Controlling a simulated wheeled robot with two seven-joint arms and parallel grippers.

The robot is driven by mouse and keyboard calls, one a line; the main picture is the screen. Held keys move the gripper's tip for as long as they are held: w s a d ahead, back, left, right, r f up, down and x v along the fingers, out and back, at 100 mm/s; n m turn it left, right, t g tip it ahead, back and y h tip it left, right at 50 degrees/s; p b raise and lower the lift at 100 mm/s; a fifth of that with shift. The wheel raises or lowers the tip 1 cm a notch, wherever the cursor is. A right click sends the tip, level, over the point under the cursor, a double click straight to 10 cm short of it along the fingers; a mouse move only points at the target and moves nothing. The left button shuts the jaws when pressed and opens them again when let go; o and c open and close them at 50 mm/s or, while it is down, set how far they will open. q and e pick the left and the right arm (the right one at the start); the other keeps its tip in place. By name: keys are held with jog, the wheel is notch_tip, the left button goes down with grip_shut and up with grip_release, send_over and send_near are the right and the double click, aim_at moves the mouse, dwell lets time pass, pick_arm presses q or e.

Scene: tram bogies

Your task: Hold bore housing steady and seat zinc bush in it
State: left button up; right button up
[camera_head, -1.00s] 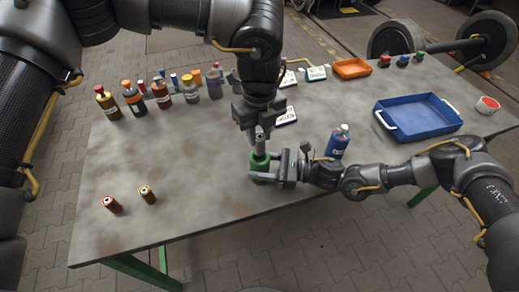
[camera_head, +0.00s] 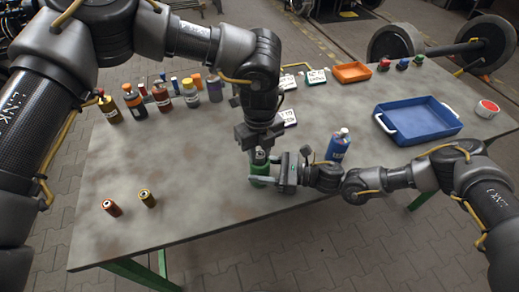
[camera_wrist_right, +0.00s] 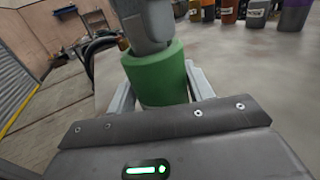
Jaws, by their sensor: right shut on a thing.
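The bore housing, a green cylinder (camera_head: 259,168), stands upright near the front middle of the table and fills the middle of the right wrist view (camera_wrist_right: 158,78). My right gripper (camera_head: 262,181) is shut on it from the right, one finger on each side. My left gripper (camera_head: 258,148) points down right above the housing. A small grey piece, apparently the zinc bush (camera_head: 259,157), shows between the left gripper and the housing's top. In the right wrist view a grey part meets the housing's top. How deep the bush sits, and whether the left fingers still grip it, is hidden.
A blue bottle (camera_head: 338,146) stands close right of my right gripper. Several bottles line the back left. A blue tray (camera_head: 455,128) lies right. The left-centre tabletop is clear.

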aim_at(260, 154)
pick_arm(q)
jog(key=o, duration=0.4)
notch_tip(260, 154, up, 12)
jog(key=shift+r, duration=0.15)
dwell(0.3)
pick_arm(e)
jog(key=o, duration=1.1)
jog(key=shift+d, duration=0.1)
